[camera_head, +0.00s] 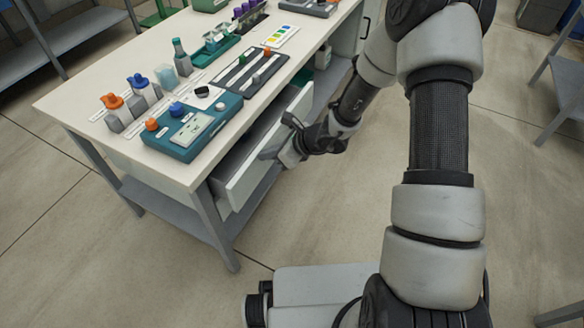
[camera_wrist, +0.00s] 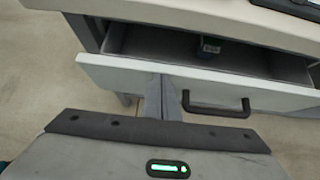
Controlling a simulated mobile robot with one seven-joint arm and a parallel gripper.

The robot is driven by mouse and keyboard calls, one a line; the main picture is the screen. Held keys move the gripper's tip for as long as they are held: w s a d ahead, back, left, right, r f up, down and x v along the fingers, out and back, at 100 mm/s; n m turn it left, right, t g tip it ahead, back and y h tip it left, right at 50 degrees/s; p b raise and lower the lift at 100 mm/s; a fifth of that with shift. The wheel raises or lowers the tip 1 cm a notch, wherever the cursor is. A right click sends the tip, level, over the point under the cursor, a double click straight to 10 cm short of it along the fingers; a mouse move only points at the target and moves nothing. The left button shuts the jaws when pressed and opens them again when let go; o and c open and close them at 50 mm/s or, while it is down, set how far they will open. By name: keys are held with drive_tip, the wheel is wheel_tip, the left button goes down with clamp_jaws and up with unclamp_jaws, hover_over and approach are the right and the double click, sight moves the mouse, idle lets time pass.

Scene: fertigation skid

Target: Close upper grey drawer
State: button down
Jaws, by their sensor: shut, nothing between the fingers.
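The upper grey drawer stands pulled out from under the tabletop, with its light grey front (camera_head: 242,187) facing my arm. In the wrist view, its front panel (camera_wrist: 245,88) has a dark bar handle (camera_wrist: 216,106) at right of centre. The inside shows dark, with a small labelled item (camera_wrist: 210,46) near the back. My gripper (camera_head: 270,153) is at the drawer front. In the wrist view, its fingers (camera_wrist: 163,98) are together and empty, pointing at the front panel just left of the handle. I cannot tell whether the fingertips touch the panel.
The white workbench top (camera_head: 85,105) overhangs the drawer. It carries a teal device (camera_head: 190,128), a dark panel (camera_head: 247,75), several bottles and a colour chart (camera_head: 281,36). A lower grey shelf (camera_head: 165,208) runs beneath. Open floor (camera_head: 330,220) lies in front of the bench.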

drive_tip(key=w+a+b, duration=0.1)
drive_tip(key=w+a, duration=0.3)
drive_tip(key=a, duration=0.3)
drive_tip(key=shift+w+a+r, duration=0.15)
drive_tip(key=shift+w+a, duration=0.05)
drive_tip(key=shift+a, duration=0.15)
drive_tip(key=shift+a+r, duration=0.1)
